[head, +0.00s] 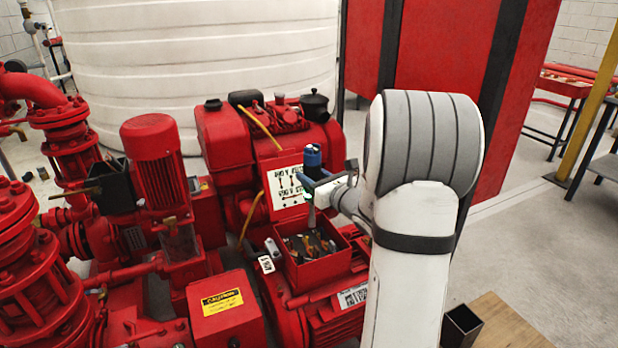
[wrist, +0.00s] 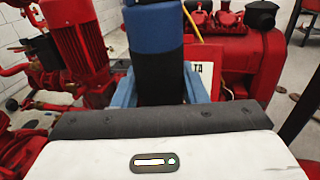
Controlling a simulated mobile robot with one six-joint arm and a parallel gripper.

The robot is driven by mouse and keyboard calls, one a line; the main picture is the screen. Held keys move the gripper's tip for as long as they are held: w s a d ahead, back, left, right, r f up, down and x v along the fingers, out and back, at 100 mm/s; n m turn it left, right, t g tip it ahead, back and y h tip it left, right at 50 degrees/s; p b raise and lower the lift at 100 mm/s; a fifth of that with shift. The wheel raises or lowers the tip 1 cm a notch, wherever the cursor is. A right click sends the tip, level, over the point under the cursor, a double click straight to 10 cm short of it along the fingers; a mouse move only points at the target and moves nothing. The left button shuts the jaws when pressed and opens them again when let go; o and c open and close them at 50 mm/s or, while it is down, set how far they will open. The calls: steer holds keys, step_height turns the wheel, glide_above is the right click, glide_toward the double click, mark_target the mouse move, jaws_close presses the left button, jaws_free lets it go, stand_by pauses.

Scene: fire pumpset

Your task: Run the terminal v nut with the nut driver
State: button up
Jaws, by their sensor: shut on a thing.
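My gripper (head: 318,182) is shut on the nut driver (head: 312,156), which has a blue and black handle and stands about upright. In the wrist view the handle (wrist: 155,50) sits between my blue fingers (wrist: 160,95). Its shaft points down over the open red terminal box (head: 318,274). Several brass and dark fittings show inside the box (head: 309,244). The terminal v nut is too small to tell apart from them. I cannot tell whether the driver's tip touches a nut or hangs above it.
A white card with a wiring diagram (head: 287,192) stands behind the box. A red cover with a yellow label (head: 224,309) lies front left. Red pumps and a motor (head: 155,165) crowd the left. A wooden top (head: 500,325) and a dark square cup (head: 461,326) are front right.

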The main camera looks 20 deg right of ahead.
mark_target(314, 208)
step_height(314, 208, down, 8)
steer(key=b, duration=0.7)
steer(key=shift+f+b, duration=0.8)
steer(key=shift+b, duration=0.75)
stand_by(2.9)
steer(key=shift+r, duration=0.1)
steer(key=shift+r+p, duration=2.2)
steer(key=shift+r, duration=0.85)
steer(key=shift+f, duration=0.1)
